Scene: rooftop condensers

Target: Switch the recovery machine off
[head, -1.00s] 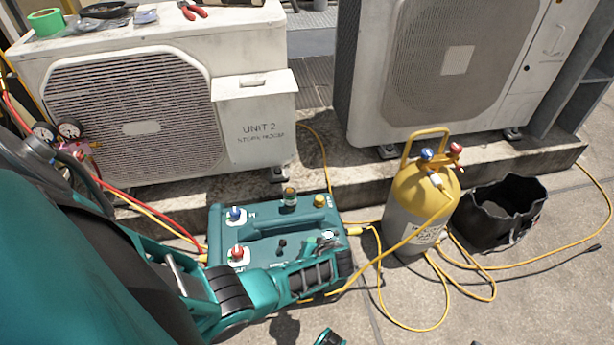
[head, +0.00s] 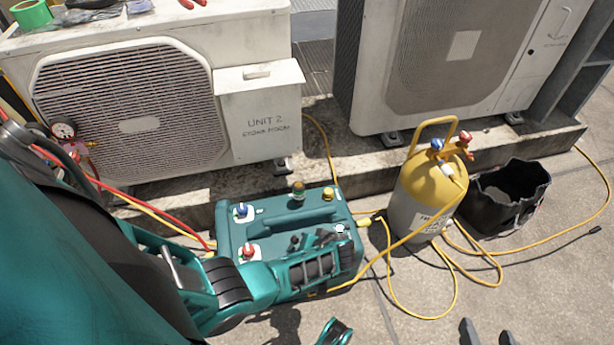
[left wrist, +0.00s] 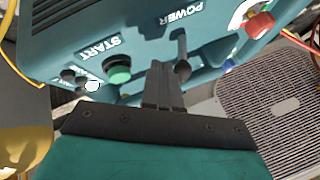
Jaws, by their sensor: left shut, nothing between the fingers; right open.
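The recovery machine (head: 230,228) is a teal box on the ground in front of Unit 2. In the left wrist view its panel (left wrist: 140,38) carries a black POWER lever (left wrist: 183,62) and a green START button (left wrist: 117,70). My left gripper (left wrist: 163,72) is shut and empty, its tips close beside the POWER lever, on the START button's side. I cannot tell whether they touch the lever. In the head view my left arm covers the machine's front and hides the fingertips. My right gripper (head: 487,334) is open and empty at the bottom edge, away from the machine.
A yellow-topped grey cylinder (head: 408,205) stands right of the machine, with yellow hoses (head: 388,285) looping on the ground. A black bag (head: 507,195) is beyond it. Gauges (head: 63,131) hang at Unit 2's left (head: 262,130). Ground at the lower right is mostly clear.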

